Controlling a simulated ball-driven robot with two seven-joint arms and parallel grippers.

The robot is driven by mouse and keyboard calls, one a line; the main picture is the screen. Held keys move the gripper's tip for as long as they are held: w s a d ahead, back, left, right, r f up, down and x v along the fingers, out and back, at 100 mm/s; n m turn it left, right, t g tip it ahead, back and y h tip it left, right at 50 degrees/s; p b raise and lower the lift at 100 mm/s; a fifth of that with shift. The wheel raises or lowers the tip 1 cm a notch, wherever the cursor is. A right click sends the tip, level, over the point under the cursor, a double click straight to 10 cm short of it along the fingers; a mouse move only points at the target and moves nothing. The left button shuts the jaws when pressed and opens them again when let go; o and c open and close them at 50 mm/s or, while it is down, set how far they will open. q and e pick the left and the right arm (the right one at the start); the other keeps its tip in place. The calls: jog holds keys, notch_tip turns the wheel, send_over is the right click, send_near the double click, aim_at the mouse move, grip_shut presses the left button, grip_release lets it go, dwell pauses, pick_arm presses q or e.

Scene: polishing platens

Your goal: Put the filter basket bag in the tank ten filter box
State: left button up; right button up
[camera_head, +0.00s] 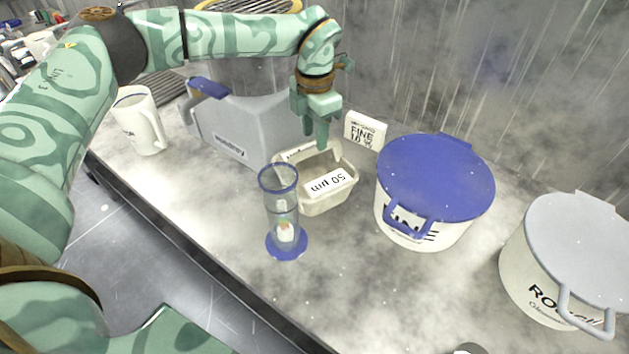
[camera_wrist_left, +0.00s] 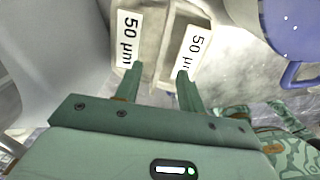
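The filter basket bag (camera_head: 328,200) is a cream, open-topped basket labelled "50 µm", upright on the bench in the head view. My left gripper (camera_head: 322,143) points down over its back part. In the left wrist view, the fingers of my left gripper (camera_wrist_left: 157,80) are spread, with pale basket material (camera_wrist_left: 152,45) and two "50 µm" labels beyond them. I cannot tell whether the fingers touch it. No box marked as tank ten's is clearly readable. A small sign (camera_head: 365,130) reading "FINE 10" stands behind the basket. My right gripper is not in view.
A clear cylinder with a blue base (camera_head: 287,247) stands close in front of the basket. A blue-lidded bucket (camera_head: 437,175) is to the right, a grey-lidded one (camera_head: 575,240) farther right. A grey machine (camera_head: 240,130) and white jug (camera_head: 140,122) are left. The front-middle bench is clear.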

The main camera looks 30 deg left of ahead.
aim_at(314, 148)
pick_arm(q)
notch_tip(314, 148, down, 2)
jog(key=shift+f, duration=0.25)
notch_tip(314, 148, down, 5)
jog(key=shift+a+b, duration=0.15)
jog(key=shift+b, duration=0.7)
jog(key=shift+s+r, duration=0.1)
jog(key=shift+c, duration=0.6)
grip_shut()
